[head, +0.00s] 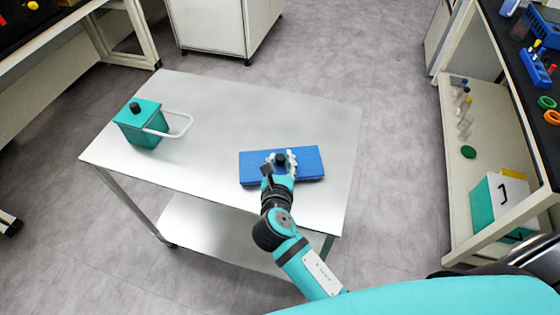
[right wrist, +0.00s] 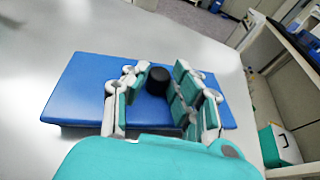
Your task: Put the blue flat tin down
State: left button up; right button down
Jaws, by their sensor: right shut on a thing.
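The blue flat tin (head: 308,163) is a wide, low box with a black knob on its lid, at the right front part of the steel table (head: 230,110). My right gripper (head: 280,160) is over the middle of the tin, its fingers on both sides of the knob and shut on it. In the right wrist view the tin (right wrist: 80,90) lies level, with the black knob (right wrist: 158,80) between the fingers (right wrist: 158,95). The tin is at or just above the tabletop; I cannot tell whether it touches. My left gripper is not in view.
A teal box (head: 140,128) with a black knob and a white handle stands at the table's left end. The tabletop between them is clear. A bench with a lower shelf (head: 450,180) stands to the right, beyond a floor gap.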

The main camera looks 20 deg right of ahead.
jog(key=c, duration=1.1)
grip_release()
jog(key=v, duration=1.2)
jog(key=shift+r, duration=0.15)
